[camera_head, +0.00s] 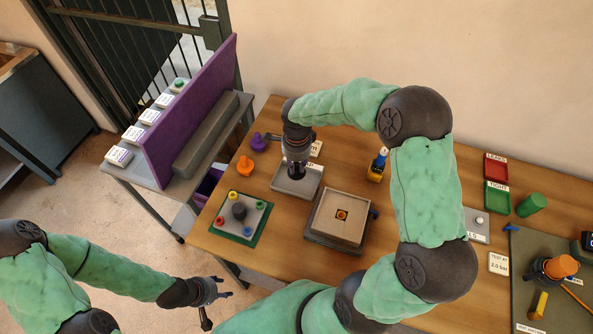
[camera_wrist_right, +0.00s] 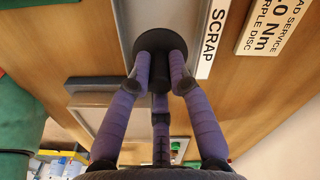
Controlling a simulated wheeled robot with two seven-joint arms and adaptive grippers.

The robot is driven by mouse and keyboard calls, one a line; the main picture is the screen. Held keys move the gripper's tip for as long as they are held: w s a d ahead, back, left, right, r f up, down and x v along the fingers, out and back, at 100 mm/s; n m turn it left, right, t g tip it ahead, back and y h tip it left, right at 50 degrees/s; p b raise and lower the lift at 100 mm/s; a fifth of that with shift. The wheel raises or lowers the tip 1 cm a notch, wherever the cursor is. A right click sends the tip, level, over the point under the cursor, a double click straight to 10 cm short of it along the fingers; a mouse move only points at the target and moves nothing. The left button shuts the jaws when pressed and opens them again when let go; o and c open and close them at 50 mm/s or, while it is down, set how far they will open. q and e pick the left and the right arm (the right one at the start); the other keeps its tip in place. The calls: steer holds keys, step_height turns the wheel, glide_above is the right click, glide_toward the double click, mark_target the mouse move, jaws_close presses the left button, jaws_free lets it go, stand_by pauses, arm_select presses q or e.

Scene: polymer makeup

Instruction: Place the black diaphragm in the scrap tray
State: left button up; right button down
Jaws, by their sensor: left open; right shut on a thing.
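The black diaphragm (camera_wrist_right: 160,40) is a dark round disc, held between the purple fingers of my right gripper (camera_wrist_right: 160,62) in the right wrist view. In the head view my right gripper (camera_head: 298,170) points down over the grey scrap tray (camera_head: 286,188), and the disc is hard to make out there. The scrap tray (camera_wrist_right: 128,28) shows beyond the disc in the wrist view, with a SCRAP label (camera_wrist_right: 210,38) along its side. I cannot tell the height of the disc above the tray. My left gripper (camera_head: 217,288) is open and empty, off the table at lower left.
A grey plate with coloured knobs (camera_head: 240,214) stands left of the tray, and a square beige fixture (camera_head: 340,216) stands right of it. Orange (camera_head: 245,166) and purple (camera_head: 259,142) pieces stand behind at left. Red (camera_head: 496,166) and green (camera_head: 497,197) trays lie far right.

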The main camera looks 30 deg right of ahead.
mark_target(297, 170)
steer(key=shift+w+f+b, duration=0.1)
steer(key=shift+f+b, duration=0.2)
steer(key=shift+f, duration=1.4)
steer(key=shift+f, duration=0.1)
steer(key=c, duration=1.1)
jaws_free()
steer(key=shift+c, duration=0.2)
step_height(297, 170, up, 12)
steer(key=shift+r+p, duration=0.15)
steer(key=shift+p, duration=0.8)
